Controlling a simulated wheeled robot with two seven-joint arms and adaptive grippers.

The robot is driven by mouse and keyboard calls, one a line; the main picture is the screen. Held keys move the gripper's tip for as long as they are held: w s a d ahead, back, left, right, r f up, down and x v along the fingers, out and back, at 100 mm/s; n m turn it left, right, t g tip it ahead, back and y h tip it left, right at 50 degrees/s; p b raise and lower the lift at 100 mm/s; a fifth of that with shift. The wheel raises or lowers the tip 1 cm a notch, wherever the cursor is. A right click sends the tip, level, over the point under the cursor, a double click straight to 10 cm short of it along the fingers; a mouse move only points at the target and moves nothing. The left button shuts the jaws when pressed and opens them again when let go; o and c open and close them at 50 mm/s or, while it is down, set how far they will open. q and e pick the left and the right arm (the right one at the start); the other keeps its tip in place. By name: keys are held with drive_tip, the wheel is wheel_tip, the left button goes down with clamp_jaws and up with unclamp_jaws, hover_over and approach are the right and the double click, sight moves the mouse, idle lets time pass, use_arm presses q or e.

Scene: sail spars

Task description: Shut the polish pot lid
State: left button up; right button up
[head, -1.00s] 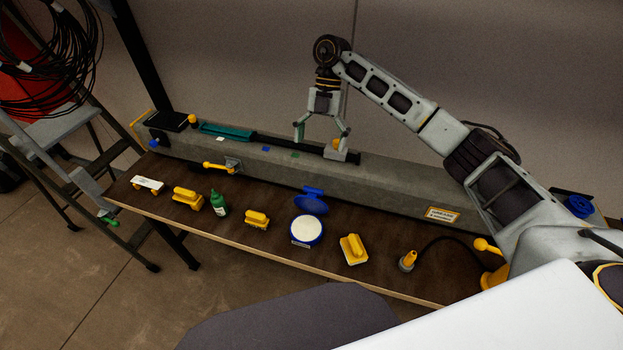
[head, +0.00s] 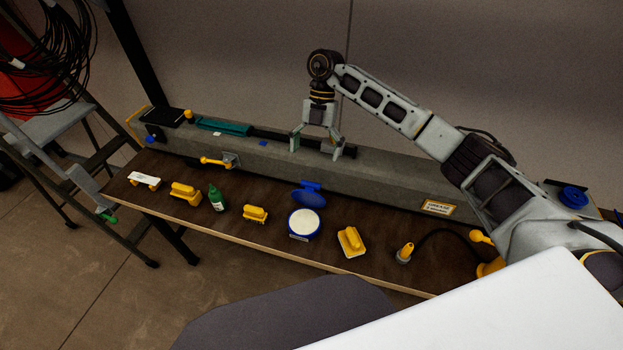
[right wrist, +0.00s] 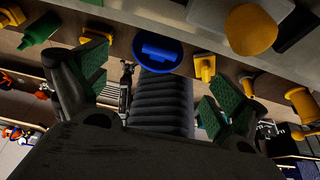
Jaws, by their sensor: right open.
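The polish pot (head: 304,223) is a round blue pot with a pale fill, standing on the dark bench. Its blue lid (head: 309,198) is open, tipped up and back at the pot's far side, toward the grey beam. In the right wrist view a blue disc with a raised bar, which looks like the lid (right wrist: 158,52), shows near the top middle. My left gripper does not show.
The long grey beam (head: 395,180) runs behind the pot. A yellow brush (head: 255,214) and a yellow-handled block (head: 350,242) flank the pot. A green bottle (head: 217,198) stands further left. A yellow knob (right wrist: 251,30) shows close in the right wrist view.

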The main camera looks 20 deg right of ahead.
sight(311, 183)
drive_tip(key=x, duration=0.7)
drive_tip(key=shift+s+f, duration=0.1)
drive_tip(key=shift+f, duration=0.1)
drive_tip(key=shift+s+a+f+p, duration=0.2)
drive_tip(key=shift+f+p, duration=0.1)
drive_tip(key=shift+f, duration=0.35)
drive_tip(key=shift+s+f, duration=0.1)
drive_tip(key=shift+f, duration=0.15)
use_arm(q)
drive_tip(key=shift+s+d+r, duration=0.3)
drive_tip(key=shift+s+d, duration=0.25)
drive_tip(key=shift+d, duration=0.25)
use_arm(e)
drive_tip(key=shift+a, duration=0.1)
drive_tip(key=c, duration=1.4)
drive_tip(key=shift+c, duration=0.4)
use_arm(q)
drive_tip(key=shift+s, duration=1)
use_arm(e)
drive_tip(key=shift+c, duration=0.2)
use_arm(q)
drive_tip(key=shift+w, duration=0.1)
